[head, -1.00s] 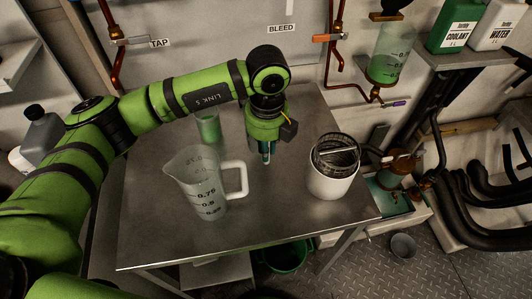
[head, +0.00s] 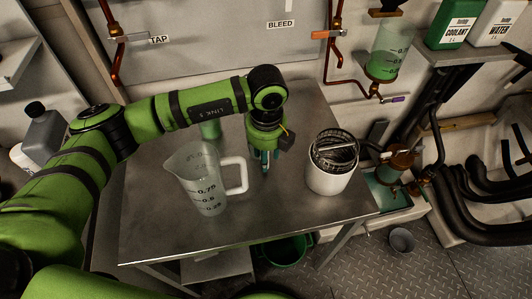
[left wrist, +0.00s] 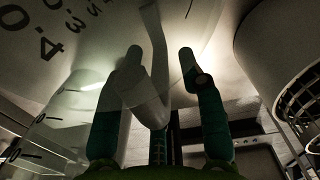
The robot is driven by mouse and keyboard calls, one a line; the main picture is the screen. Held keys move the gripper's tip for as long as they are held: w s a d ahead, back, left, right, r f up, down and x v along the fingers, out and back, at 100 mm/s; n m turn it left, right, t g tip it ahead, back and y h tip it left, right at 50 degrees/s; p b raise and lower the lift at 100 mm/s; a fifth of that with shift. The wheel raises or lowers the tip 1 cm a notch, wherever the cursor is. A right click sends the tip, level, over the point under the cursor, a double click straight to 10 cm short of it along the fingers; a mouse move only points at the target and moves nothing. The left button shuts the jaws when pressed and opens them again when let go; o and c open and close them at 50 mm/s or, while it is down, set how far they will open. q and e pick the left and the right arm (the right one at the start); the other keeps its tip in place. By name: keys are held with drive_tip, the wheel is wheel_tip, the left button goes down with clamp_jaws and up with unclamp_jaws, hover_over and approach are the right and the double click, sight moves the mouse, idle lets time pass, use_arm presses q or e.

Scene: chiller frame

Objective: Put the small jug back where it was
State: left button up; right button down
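A large clear measuring jug (head: 200,190) with a white handle (head: 237,176) stands upright on the steel table in the head view. A smaller vessel with a green tint (head: 210,129), perhaps the small jug, stands behind it, partly hidden by my arm. My left gripper (head: 265,166) points down, just right of the large jug's handle. In the left wrist view my left gripper (left wrist: 161,52) has its fingertips apart. A pale handle (left wrist: 155,85) shows between the fingers; whether it is inside the grasp is unclear. A graduated jug wall (left wrist: 75,30) fills the upper left.
The table's front (head: 200,245) is bare. Coolant and water bottles stand on a shelf (head: 455,60).

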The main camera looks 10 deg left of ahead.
use_arm(q)
drive_tip(key=shift+r, duration=0.2)
wheel_tip(320, 180, up, 11)
drive_tip(key=b, duration=0.3)
drive_tip(key=shift+s+d, duration=0.1)
drive_tip(key=shift+r, duration=0.45)
